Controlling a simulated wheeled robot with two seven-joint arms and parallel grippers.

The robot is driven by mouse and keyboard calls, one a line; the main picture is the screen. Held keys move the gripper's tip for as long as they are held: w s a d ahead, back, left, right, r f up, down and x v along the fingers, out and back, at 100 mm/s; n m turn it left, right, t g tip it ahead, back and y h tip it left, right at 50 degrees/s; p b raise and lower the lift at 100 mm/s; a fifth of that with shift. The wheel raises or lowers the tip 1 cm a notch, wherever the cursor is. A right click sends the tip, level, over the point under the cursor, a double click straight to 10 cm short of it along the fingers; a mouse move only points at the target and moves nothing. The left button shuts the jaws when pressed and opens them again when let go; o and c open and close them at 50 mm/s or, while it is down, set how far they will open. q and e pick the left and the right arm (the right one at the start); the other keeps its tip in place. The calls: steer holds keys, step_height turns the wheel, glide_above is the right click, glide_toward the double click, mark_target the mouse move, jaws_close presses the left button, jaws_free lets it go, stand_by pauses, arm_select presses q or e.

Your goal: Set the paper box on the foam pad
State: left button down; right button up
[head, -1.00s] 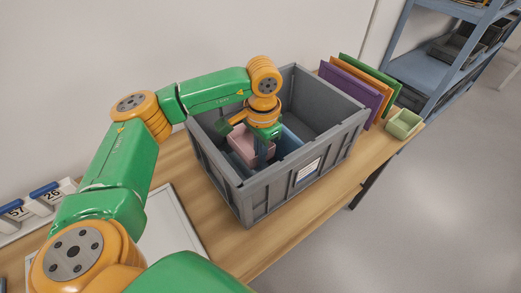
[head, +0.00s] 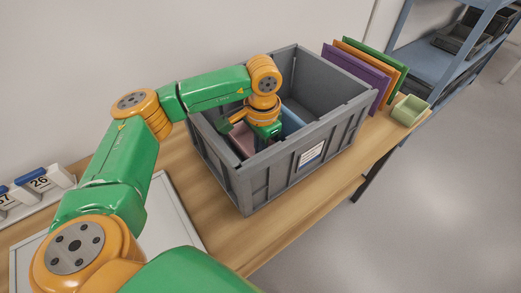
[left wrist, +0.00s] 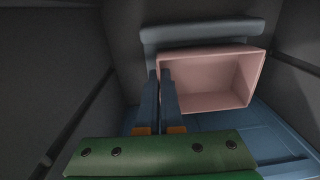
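The paper box, which I take to be the pink open box (head: 242,143), is low inside a grey crate (head: 268,186) on the table; the crate wall hides much of it. In the left wrist view the box (left wrist: 215,82) is tilted in the picture with its inside showing. My left gripper (head: 265,140) reaches down into the crate. In the left wrist view its fingers (left wrist: 160,76) are close together at the box's left wall and appear to pinch it. A blue surface (left wrist: 270,128) lies under the box. I cannot tell which thing is the foam pad. My right gripper is not in view.
A grey-blue bar (left wrist: 205,30) is behind the box in the left wrist view. Purple (head: 356,75), orange and green panels stand right of the crate, near a small light green bin (head: 410,110). A white tray and number tags (head: 40,182) are at left.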

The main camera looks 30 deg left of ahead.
arm_select(q)
steer(key=shift+f+b, duration=0.55)
steer(key=shift+f, duration=0.15)
steer(key=c, duration=1)
jaws_free()
steer(key=shift+r, duration=0.15)
step_height(320, 180, up, 12)
steer(key=p, duration=0.9)
